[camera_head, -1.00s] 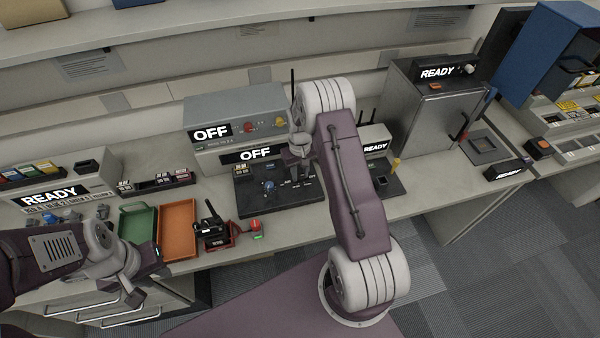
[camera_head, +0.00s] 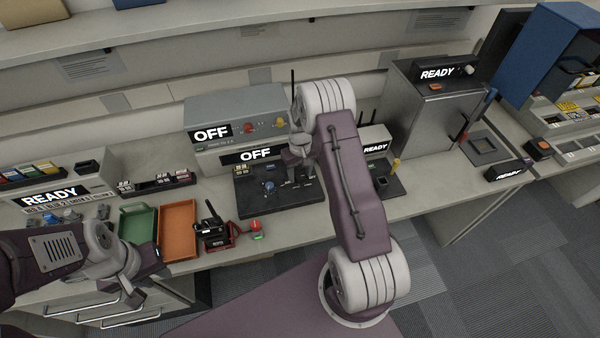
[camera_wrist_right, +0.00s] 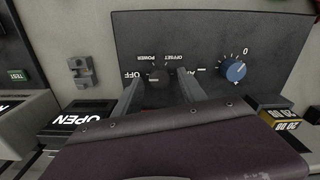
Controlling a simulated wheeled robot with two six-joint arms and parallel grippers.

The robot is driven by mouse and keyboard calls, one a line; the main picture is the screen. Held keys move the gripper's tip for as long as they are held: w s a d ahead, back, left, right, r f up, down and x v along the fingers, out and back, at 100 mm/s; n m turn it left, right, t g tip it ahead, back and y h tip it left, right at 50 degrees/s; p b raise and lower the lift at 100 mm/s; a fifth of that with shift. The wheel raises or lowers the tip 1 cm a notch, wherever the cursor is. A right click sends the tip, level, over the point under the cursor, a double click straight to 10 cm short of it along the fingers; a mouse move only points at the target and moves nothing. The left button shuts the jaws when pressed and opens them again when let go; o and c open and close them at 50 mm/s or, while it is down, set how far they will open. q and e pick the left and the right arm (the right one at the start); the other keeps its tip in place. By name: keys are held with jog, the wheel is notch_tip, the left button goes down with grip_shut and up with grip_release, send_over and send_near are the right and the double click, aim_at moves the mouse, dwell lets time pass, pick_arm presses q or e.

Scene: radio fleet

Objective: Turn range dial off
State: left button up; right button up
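A dark panel (camera_head: 282,190) lies below a display reading OFF (camera_head: 255,155). In the right wrist view the panel (camera_wrist_right: 200,35) appears upside down. A small dark dial (camera_wrist_right: 159,76) sits on it amid labels reading OFF, POWER and OFFSET; no label naming it as the range dial is legible. My right gripper (camera_wrist_right: 159,78) is open, with a finger on each side of this dial and gaps showing. In the head view my right gripper (camera_head: 300,160) hangs over the panel and hides part of it. My left gripper (camera_head: 152,256) is by the trays, its fingers unclear.
A blue knob (camera_wrist_right: 233,71) is beside the dark dial, also seen in the head view (camera_head: 269,187). A green tray (camera_head: 137,224), an orange tray (camera_head: 177,230) and a black-and-red device (camera_head: 213,232) stand to the left. A grey cabinet (camera_head: 432,115) stands right.

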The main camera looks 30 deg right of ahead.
aim_at(300, 175)
notch_tip(300, 175, up, 9)
jog(key=shift+b, duration=0.45)
jog(key=s+a+r+n+t, duration=0.1)
jog(key=s+a+r+n, duration=0.15)
jog(key=a+r, duration=0.5)
jog(key=s+a+f+m, duration=0.1)
jog(key=s, duration=0.7)
jog(key=s+a+f+m, duration=0.1)
jog(key=s+a+f, duration=0.1)
jog(key=s, duration=0.6)
jog(key=shift+s+a, duration=0.2)
jog(key=shift+a, duration=0.05)
